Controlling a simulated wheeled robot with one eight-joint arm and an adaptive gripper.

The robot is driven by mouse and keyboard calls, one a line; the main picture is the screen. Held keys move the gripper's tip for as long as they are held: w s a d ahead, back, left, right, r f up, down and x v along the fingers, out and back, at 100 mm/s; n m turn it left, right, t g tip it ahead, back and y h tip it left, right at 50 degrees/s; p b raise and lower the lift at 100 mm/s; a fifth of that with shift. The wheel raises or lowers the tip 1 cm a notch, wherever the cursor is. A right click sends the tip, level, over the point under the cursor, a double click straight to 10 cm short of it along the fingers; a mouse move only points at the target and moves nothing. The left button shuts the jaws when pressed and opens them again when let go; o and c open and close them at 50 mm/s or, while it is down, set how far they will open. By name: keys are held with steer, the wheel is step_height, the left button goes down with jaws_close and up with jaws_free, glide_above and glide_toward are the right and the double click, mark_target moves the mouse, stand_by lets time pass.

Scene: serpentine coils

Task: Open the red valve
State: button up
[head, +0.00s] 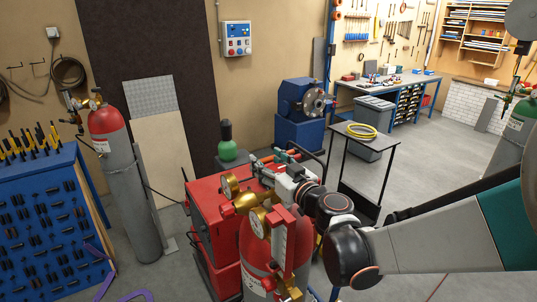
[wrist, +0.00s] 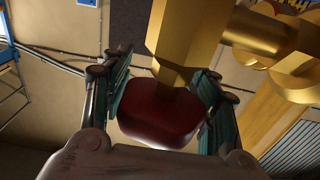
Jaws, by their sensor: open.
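The red valve is a dark red, rounded knob (wrist: 160,115) on a gold stem in the wrist view. The gold valve body (wrist: 255,35) fills the upper right there. My gripper (wrist: 163,98) is open, with one green-padded finger on each side of the knob. I cannot tell whether either pad touches it. In the head view the gold regulator (head: 250,200) sits above a red-topped gas cylinder (head: 262,250), with round gauges beside it. My gripper (head: 284,178) is at the regulator's right side, and the knob cannot be made out there.
A red cart (head: 202,225) stands just left of the cylinder. A grey cylinder with a red top (head: 130,190) stands further left, by a blue tool rack (head: 45,225). A black stand (head: 365,145) with a yellow coil is behind my arm. Open floor lies at the right.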

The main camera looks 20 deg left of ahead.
steer(key=shift+d+r, duration=0.1)
steer(key=c, duration=0.9)
steer(key=shift+c, duration=0.9)
